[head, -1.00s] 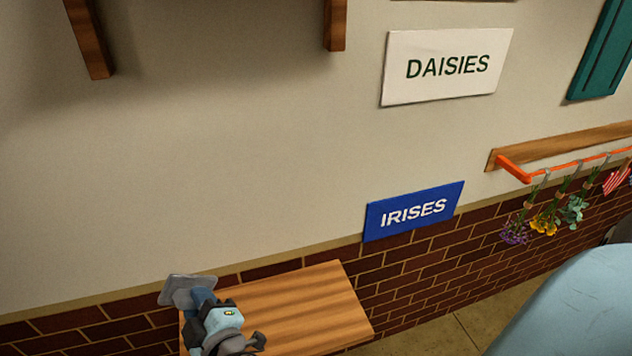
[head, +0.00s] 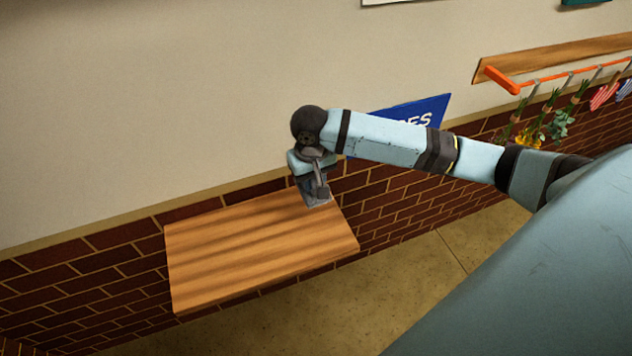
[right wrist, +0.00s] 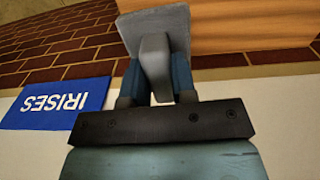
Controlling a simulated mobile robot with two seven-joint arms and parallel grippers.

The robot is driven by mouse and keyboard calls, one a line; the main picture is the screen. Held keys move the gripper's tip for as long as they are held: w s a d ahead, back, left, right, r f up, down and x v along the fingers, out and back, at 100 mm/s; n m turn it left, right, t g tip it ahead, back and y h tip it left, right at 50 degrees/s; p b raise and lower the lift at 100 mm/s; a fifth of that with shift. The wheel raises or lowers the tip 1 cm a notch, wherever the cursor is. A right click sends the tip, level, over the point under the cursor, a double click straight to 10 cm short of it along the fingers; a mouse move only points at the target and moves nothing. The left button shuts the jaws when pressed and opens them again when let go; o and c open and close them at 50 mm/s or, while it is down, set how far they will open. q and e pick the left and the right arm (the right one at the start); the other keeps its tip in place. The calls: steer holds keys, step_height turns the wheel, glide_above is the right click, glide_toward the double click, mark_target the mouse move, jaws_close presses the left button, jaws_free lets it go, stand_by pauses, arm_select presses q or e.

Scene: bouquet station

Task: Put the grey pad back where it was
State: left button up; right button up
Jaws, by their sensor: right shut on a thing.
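The grey pad (right wrist: 172,22) is a flat plate with a raised grey grip block (right wrist: 155,62). My right gripper (right wrist: 155,82) is shut on this block, with a blue finger on each side. In the head view the right gripper (head: 312,178) points down at the back right corner of the wooden shelf (head: 250,255). The pad (head: 319,201) is partly hidden beneath it. I cannot tell whether the pad touches the shelf or hangs just above it. My left gripper is not in view.
The shelf's top is otherwise bare. A blue IRISES sign (head: 432,110) is on the wall behind my right forearm and also shows in the right wrist view (right wrist: 58,103). An orange rail (head: 500,80) with hanging flower bunches (head: 560,122) is at the right.

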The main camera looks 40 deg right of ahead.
steer(key=shift+s+d+r, duration=0.1)
steer(key=shift+s+d, duration=0.1)
steer(key=shift+d, duration=0.1)
steer(key=shift+s+f, duration=0.1)
steer(key=shift+f, duration=0.25)
step_height(320, 180, down, 19)
steer(key=shift+r+p, duration=0.1)
steer(key=shift+p, duration=0.5)
steer(key=o, duration=0.8)
steer(key=shift+o, duration=0.2)
